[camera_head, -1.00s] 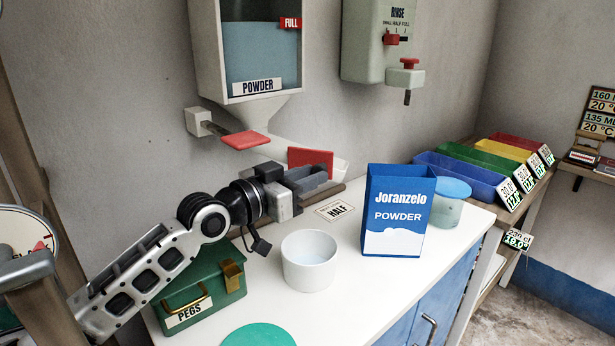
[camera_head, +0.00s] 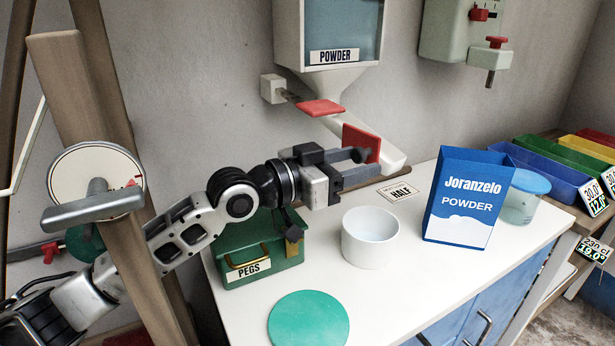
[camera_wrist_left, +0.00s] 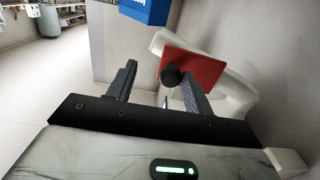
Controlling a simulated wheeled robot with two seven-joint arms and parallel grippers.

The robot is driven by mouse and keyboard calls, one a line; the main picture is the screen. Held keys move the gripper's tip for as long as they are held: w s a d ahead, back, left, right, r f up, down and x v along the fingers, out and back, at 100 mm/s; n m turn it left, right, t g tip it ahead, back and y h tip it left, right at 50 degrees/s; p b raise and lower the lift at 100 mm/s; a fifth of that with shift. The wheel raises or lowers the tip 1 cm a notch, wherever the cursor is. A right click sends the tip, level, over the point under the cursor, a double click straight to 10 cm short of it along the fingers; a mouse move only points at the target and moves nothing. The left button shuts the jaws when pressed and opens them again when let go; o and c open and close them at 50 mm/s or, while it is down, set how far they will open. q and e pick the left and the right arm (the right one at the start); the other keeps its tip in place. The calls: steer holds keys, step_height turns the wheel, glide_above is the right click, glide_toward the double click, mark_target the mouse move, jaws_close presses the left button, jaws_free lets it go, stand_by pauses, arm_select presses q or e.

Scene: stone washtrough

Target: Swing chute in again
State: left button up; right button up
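The chute (camera_head: 393,160) is a pale trough running down to the right from under the powder hopper (camera_head: 342,32), along the wall above the counter's back edge. A red plate (camera_head: 361,142) stands on its near side. My left gripper (camera_head: 367,154) is at this plate. In the left wrist view the red plate (camera_wrist_left: 203,72) carries a dark round knob (camera_wrist_left: 171,76). My left gripper (camera_wrist_left: 160,74) has its fingers apart there, with the knob between them, close to the right finger. I cannot tell whether they touch. My right gripper is not in view.
A red lever (camera_head: 320,107) juts out under the hopper.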

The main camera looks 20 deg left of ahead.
arm_select(q)
steer(key=b+v, duration=0.1)
steer(key=v, duration=0.8)
steer(key=shift+s+b, duration=0.25)
steer(key=shift+b, duration=0.05)
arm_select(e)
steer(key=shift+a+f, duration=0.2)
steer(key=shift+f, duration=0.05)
arm_select(q)
steer(key=shift+a, duration=0.15)
steer(key=shift+w, duration=0.1)
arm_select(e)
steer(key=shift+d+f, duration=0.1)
